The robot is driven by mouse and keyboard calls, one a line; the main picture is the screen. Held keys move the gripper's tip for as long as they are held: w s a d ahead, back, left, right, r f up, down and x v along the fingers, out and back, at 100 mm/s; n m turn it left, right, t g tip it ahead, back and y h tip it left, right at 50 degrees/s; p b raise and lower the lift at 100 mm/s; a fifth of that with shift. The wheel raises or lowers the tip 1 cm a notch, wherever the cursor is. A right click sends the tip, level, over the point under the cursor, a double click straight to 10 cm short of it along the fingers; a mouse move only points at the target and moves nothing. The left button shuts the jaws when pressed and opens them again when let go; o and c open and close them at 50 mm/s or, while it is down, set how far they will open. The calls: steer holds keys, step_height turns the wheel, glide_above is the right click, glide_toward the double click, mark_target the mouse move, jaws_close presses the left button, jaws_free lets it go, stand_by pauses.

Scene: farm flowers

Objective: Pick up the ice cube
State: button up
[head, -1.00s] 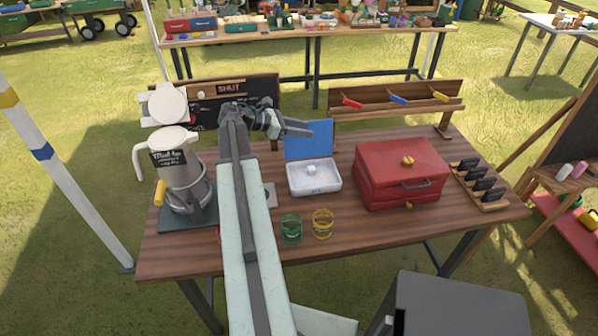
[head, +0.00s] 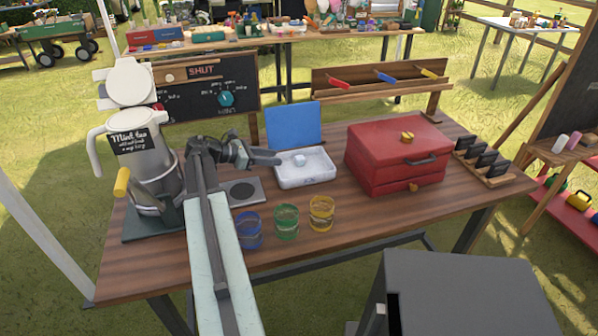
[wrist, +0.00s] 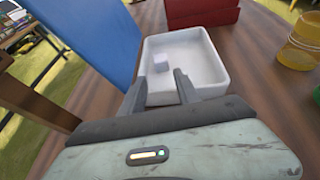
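The ice cube (head: 300,159) is a small pale block in a white open tray (head: 306,181) with a raised blue lid (head: 294,126). In the wrist view the ice cube (wrist: 161,62) lies in the white tray (wrist: 208,58), beyond the fingers and slightly left of the gap between them. My gripper (head: 277,158) is at the tray's left side in the head view. In the wrist view my gripper (wrist: 158,82) has its two fingers apart with nothing between them, over the tray's near end.
A red box (head: 398,156) stands right of the tray. Blue (head: 248,232), green (head: 286,222) and yellow (head: 321,213) glasses stand in front. A large jug machine (head: 150,175) is at left. A grey plate (head: 246,192) lies beside my arm.

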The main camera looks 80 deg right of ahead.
mark_target(296, 158)
steer(key=shift+f, duration=0.1)
steer(key=x, duration=0.2)
steer(key=b+x, duration=0.1)
steer(key=x, duration=0.2)
steer(key=b+x, duration=0.1)
steer(key=x, duration=0.1)
steer(key=shift+s+d, duration=0.2)
steer(key=shift+s, duration=0.3)
steer(key=shift+r, duration=0.25)
jaws_close()
steer(key=shift+r, duration=0.1)
